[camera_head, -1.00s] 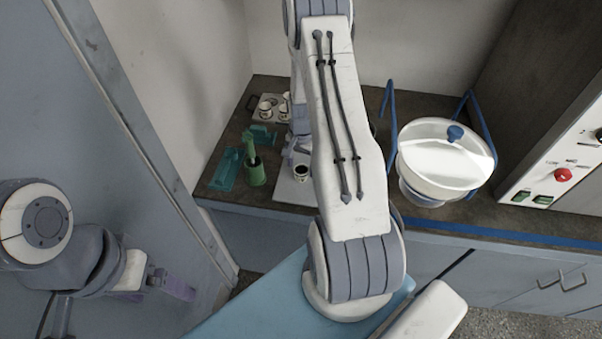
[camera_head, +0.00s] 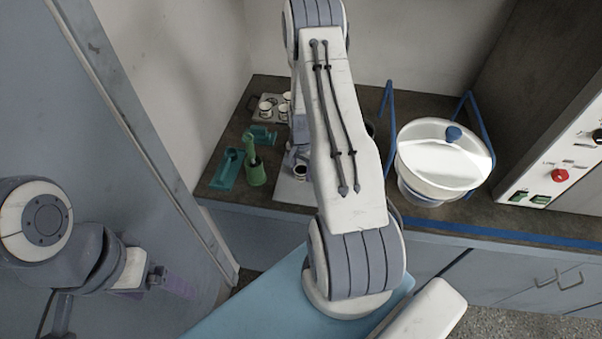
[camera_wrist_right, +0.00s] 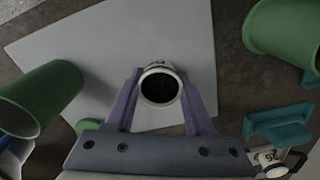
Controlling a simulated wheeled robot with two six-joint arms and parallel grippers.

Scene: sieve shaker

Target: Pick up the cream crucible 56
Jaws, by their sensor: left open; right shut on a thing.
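A cream crucible (camera_wrist_right: 160,85) with dark contents and a partly readable dark mark on its rim side stands between the purple fingers of my right gripper (camera_wrist_right: 160,76) in the right wrist view. The fingers are shut on its sides. A pale mat or plate lies below; I cannot tell whether the crucible touches it. In the head view the crucible (camera_head: 300,171) shows beside my right arm, which hides most of that gripper. My left gripper (camera_head: 172,285) is open and empty at the lower left, away from the counter.
Several small cups stand on a tray (camera_head: 252,104) at the back left. A green holder (camera_head: 256,175) and a teal tray (camera_head: 226,172) are left of the mat (camera_head: 290,194).

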